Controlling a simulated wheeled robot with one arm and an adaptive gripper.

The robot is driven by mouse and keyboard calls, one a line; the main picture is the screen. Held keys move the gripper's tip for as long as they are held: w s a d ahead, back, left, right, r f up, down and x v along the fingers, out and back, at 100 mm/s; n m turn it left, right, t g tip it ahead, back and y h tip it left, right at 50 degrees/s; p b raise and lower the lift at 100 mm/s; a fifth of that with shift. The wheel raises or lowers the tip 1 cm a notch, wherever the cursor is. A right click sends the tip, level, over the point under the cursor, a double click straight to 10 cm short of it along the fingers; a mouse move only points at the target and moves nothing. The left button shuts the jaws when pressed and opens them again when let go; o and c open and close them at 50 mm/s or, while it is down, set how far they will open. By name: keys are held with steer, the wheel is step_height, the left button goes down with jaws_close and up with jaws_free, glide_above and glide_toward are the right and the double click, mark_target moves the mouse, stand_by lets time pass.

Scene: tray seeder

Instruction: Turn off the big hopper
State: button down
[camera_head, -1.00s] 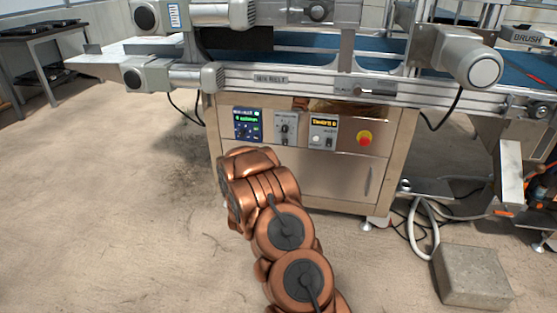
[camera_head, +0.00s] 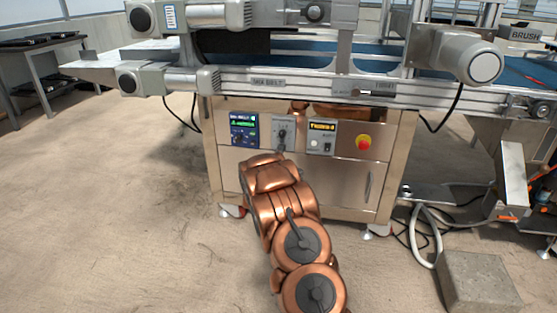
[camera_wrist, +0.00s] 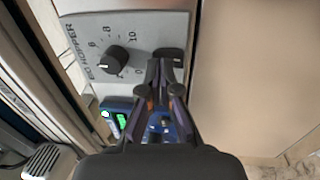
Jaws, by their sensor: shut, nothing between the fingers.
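The big hopper panel (camera_wrist: 150,25) is a grey plate lettered "HOPPER" in the wrist view, turned sideways. It carries a black dial (camera_wrist: 110,60) with numbers around it and a black switch (camera_wrist: 177,53) near its edge. My gripper (camera_wrist: 166,68) is shut and empty, its fingertips at the switch and partly hiding it. I cannot tell whether they touch it, or how the switch is set.
Left of the panel is a blue display (camera_head: 244,129). The conveyor frame (camera_head: 300,83) overhangs the cabinet. A concrete block (camera_head: 478,283) stands on the floor at right.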

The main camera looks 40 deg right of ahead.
steer(key=shift+w+d, duration=0.2)
steer(key=shift+d, duration=0.1)
steer(key=shift+r, duration=0.15)
steer(key=shift+w+d+p, duration=0.15)
steer(key=shift+p, duration=0.75)
steer(key=r+p+v, duration=0.3)
steer(key=p+v, duration=0.2)
steer(key=v, duration=0.8)
steer(key=shift+s+a+p, duration=0.3)
steer(key=shift+a+p, duration=0.05)
steer(key=shift+a, duration=0.15)
steer(key=shift+r, duration=0.1)
